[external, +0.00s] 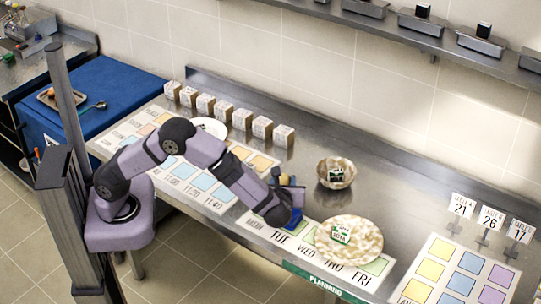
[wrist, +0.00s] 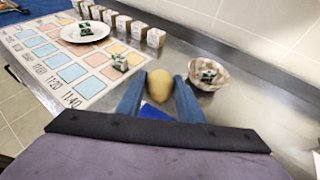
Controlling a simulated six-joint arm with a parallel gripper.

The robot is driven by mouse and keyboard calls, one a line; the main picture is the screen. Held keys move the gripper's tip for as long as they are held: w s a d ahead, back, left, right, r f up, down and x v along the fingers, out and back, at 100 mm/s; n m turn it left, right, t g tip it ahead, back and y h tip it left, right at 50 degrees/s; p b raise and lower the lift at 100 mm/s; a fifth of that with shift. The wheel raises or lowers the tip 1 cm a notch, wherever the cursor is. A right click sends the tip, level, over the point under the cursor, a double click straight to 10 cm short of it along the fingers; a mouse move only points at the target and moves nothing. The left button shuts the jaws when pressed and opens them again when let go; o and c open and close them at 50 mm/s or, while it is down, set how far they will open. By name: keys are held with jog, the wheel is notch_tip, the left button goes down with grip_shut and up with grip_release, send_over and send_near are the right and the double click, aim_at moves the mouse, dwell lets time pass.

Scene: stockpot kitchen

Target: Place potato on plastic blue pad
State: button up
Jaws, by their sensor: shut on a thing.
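My gripper (wrist: 158,90) is shut on a potato (wrist: 159,86); its blue fingers press on both sides of it. The potato is tan and rounded. A flat blue patch, likely the plastic blue pad (wrist: 157,112), shows between the fingers in the wrist view, on the near side of the potato. In the external view my gripper (external: 292,196) is low over the counter, near the weekday row. Blue also shows there under the wrist, but I cannot tell pad from finger. Whether the potato touches the pad is unclear.
A bowl with a small box (external: 336,173) stands to the right, also in the wrist view (wrist: 208,74). A speckled plate (external: 349,240) lies at the front right. A white plate (wrist: 85,33) and a row of small boxes (external: 228,111) are behind. Steel counter around the bowl is clear.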

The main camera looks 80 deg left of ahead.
jog(key=shift+w+d+f, duration=0.1)
jog(key=shift+w, duration=0.2)
jog(key=shift+f+p, duration=1.35)
jog(key=shift+f, duration=3.65)
jog(key=shift+f, duration=0.1)
jog(key=shift+f, duration=0.1)
jog(key=o, duration=1.1)
jog(key=shift+c, duration=0.2)
